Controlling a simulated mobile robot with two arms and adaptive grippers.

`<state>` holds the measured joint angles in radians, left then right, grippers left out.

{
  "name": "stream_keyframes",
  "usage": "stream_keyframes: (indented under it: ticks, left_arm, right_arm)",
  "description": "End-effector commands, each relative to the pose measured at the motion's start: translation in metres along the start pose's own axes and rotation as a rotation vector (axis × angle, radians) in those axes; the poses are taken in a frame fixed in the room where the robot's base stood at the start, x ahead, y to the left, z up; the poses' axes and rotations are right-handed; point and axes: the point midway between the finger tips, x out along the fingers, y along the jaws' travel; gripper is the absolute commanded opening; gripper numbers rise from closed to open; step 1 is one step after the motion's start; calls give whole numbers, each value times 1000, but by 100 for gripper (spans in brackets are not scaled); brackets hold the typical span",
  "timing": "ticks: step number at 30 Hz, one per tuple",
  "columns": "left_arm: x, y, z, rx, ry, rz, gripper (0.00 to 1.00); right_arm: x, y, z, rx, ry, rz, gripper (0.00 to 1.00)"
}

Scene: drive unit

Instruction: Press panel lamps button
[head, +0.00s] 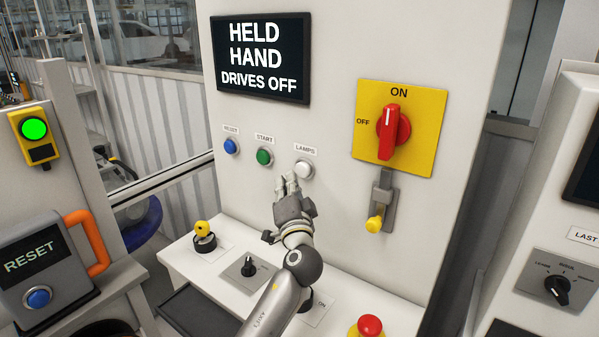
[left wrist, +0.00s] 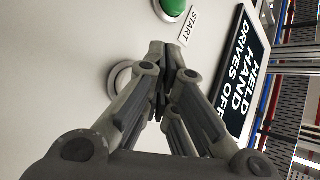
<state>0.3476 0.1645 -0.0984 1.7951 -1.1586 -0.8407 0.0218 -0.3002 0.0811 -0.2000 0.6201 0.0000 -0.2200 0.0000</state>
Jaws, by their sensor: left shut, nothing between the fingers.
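The white lamps button (head: 304,169) sits under the LAMPS label on the upright white panel, right of the green start button (head: 264,156). My left gripper (head: 287,184) is shut and empty, its fingertips just below and left of the lamps button. In the left wrist view the shut fingers (left wrist: 162,55) reach toward the panel. A pale round button (left wrist: 121,77) shows there beside the fingers, partly hidden by them. I cannot tell whether the fingertips touch the panel. My right gripper is not in view.
A blue reset button (head: 232,146) is further left. A display (head: 262,58) reads HELD HAND DRIVES OFF. A red rotary switch (head: 392,130) on a yellow plate is at right. Below, a white shelf (head: 222,262) carries knobs and a red mushroom button (head: 369,325).

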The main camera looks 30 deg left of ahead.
Motion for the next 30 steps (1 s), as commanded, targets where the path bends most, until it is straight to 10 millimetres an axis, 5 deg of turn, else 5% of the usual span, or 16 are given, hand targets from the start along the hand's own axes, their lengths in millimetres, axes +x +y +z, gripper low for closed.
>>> stream_keyframes:
  ticks: [15,30]
  left_arm:
    - [-35,-25,26,0,0,1,0]
    - [-39,-28,28,0,0,1,0]
  right_arm:
    - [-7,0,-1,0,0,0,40]
    - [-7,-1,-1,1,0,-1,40]
